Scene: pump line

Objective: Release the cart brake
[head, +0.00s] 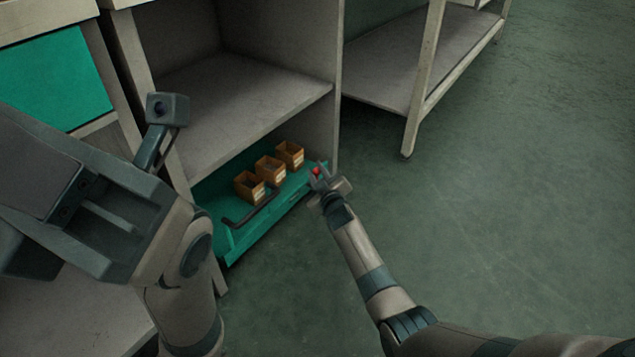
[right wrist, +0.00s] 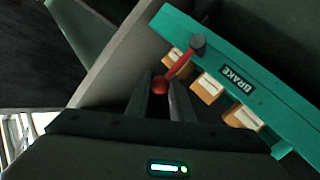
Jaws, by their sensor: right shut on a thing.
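The teal cart (head: 231,244) sits low under the grey shelf in the head view. Its brake lever (right wrist: 180,66) is red, with a round red knob (right wrist: 160,86) and a dark pivot, beside a label reading BRAKE (right wrist: 238,79). In the head view a bit of red (head: 316,171) shows at the cart's right end. My right gripper (head: 319,174) is there, shut on the knob, with one finger on each side of it in the right wrist view. My left gripper's housing (head: 95,190) is large at the left; its fingers cannot be made out.
Several small orange-brown boxes (head: 249,187) stand in a row on the cart, with a dark bar handle (head: 250,210) in front. The grey shelf unit (head: 240,100) stands over the cart. Another bench (head: 420,60) is behind right. Open green floor (head: 500,200) lies to the right.

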